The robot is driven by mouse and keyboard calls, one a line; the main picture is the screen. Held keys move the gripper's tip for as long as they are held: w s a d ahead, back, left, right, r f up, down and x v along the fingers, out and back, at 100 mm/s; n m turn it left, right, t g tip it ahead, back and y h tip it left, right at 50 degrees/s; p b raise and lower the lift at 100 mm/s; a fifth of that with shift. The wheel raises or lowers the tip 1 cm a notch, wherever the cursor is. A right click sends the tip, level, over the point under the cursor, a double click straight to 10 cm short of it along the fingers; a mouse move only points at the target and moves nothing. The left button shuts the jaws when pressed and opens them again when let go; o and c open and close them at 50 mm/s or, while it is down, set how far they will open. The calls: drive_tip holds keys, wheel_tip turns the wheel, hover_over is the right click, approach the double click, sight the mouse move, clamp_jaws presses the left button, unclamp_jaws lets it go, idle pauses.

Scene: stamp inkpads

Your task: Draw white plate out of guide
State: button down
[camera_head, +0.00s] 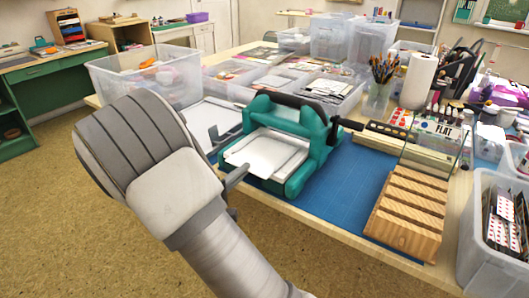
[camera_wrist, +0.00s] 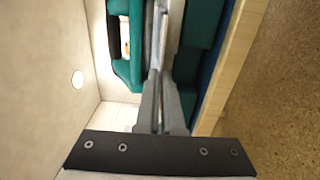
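A teal press-like machine with a black handle (camera_head: 318,108) stands on the blue mat near the table's front edge. A thin white plate (camera_head: 268,153) lies flat in its guide (camera_head: 297,180), between the teal side rails. My gripper (camera_head: 240,172) reaches the plate's front left edge from the left. In the wrist view my gripper (camera_wrist: 160,72) has its grey fingers converging on a thin pale edge, which looks like the plate seen edge-on. The fingers look shut on it. The exact contact is small and partly hidden, and my arm covers part of the table's left side.
A wooden stepped block (camera_head: 410,212) stands right of the machine, near a clear panel. Clear bins (camera_head: 150,82) stand behind and left. A jar of pencils (camera_head: 380,85) is at the back. The blue mat (camera_head: 340,195) between machine and block is bare.

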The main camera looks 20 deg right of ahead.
drive_tip(key=shift+v, duration=2.9)
drive_tip(key=shift+a, duration=0.1)
drive_tip(key=v, duration=0.7)
drive_tip(key=shift+b, duration=0.45)
drive_tip(key=shift+s+a+r, duration=0.1)
drive_tip(key=shift+s, duration=0.05)
wheel_tip(320, 180, up, 4)
drive_tip(key=shift+f+p, duration=0.1)
drive_tip(key=shift+p, duration=1.15)
